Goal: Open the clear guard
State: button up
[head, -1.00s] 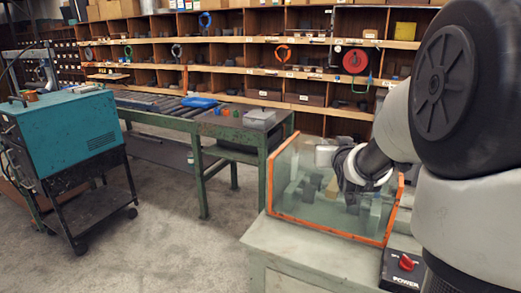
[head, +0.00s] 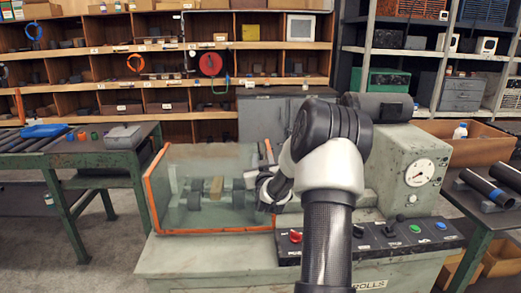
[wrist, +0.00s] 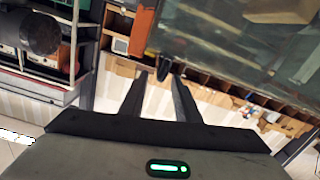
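The clear guard (head: 205,165) is a transparent box-like cover with orange edging on a grey-green machine in the head view. It stands down over rollers and a tan block, which show through it. In the wrist view its clear panel (wrist: 225,45) fills the upper right, with an orange edge strip (wrist: 143,27) at its left. My gripper (wrist: 160,78) is open, its two fingers apart. A small dark piece (wrist: 165,67) shows near the fingertips; I cannot tell whether they touch it. In the head view my gripper (head: 264,186) is at the guard's right end, partly hidden by my arm.
A green bench (head: 85,150) stands left. Shelves (head: 170,60) line the back. A table with dark pipes (head: 490,188) is at the right.

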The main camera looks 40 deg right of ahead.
aim_at(261, 148)
jog(key=x, duration=0.8)
jog(key=shift+a, duration=0.15)
jog(key=shift+c, duration=0.5)
grip_shut()
